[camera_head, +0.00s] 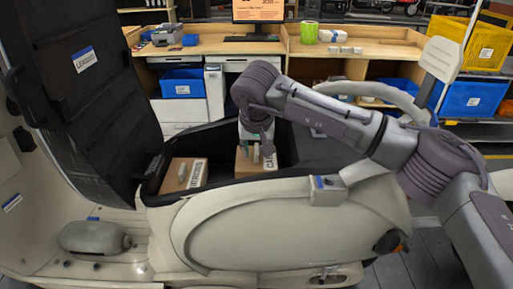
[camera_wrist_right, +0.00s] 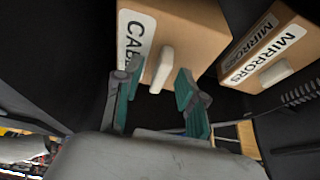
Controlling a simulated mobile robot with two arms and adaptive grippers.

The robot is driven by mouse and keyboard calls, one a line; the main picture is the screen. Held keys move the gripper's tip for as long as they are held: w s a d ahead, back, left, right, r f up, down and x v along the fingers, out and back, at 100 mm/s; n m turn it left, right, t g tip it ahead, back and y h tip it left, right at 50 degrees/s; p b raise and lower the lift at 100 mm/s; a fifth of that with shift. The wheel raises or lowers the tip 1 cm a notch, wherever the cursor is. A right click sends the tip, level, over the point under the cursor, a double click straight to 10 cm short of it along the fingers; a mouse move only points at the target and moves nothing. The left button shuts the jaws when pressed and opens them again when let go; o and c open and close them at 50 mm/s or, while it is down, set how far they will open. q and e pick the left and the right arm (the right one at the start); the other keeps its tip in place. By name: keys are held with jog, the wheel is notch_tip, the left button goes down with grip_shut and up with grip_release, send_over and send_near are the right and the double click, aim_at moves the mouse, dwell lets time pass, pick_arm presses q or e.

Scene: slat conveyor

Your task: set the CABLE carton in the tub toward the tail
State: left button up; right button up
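The CABLE carton (camera_head: 242,168) is a brown box inside the black tub (camera_head: 292,150) under the raised seat. Its white label, reading "CAB" with the rest hidden, and its pale tab face up in the right wrist view (camera_wrist_right: 195,40). My right gripper (camera_head: 256,155) reaches down over this carton. In the right wrist view its teal fingers (camera_wrist_right: 157,85) are apart, with the tab between them and gaps visible on both sides. I cannot tell whether the carton sits flat on the tub floor. My left gripper is not in view.
A MIRRORS carton (camera_head: 176,176) stands in the tub to the left, and it also shows in the right wrist view (camera_wrist_right: 262,50). The raised black seat (camera_head: 85,90) stands at the left. A wooden workbench (camera_head: 215,48) and coloured bins are behind.

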jog(key=v, duration=1.2)
